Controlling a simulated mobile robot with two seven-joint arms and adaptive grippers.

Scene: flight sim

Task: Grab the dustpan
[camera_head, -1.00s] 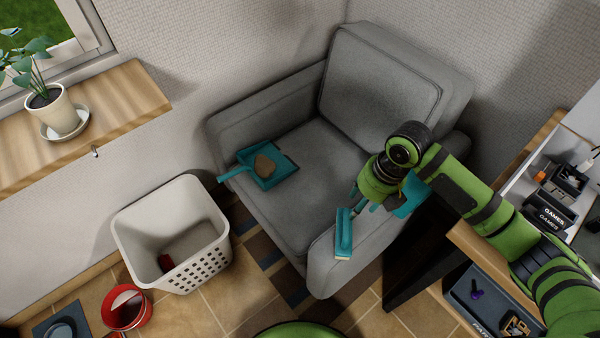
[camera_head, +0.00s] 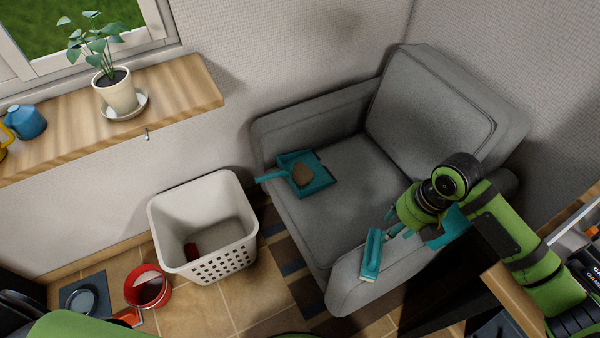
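A teal dustpan (camera_head: 321,184) lies on the left part of the grey armchair's seat, its handle pointing left over the armrest. A brown lump (camera_head: 302,174) sits in it. My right gripper (camera_head: 402,230) is over the chair's front right armrest, well to the right of the dustpan. It appears shut on the handle of a teal brush (camera_head: 372,255); the fingertips are partly hidden. Another teal piece (camera_head: 447,228) shows behind the gripper; I cannot tell what it is. My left gripper is not in view.
The grey armchair (camera_head: 355,225) stands in the corner. A white basket (camera_head: 205,232) and a red bucket (camera_head: 148,288) stand on the floor to its left. A wooden sill (camera_head: 180,95) holds a potted plant (camera_head: 117,92). A desk (camera_head: 515,295) is at the right.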

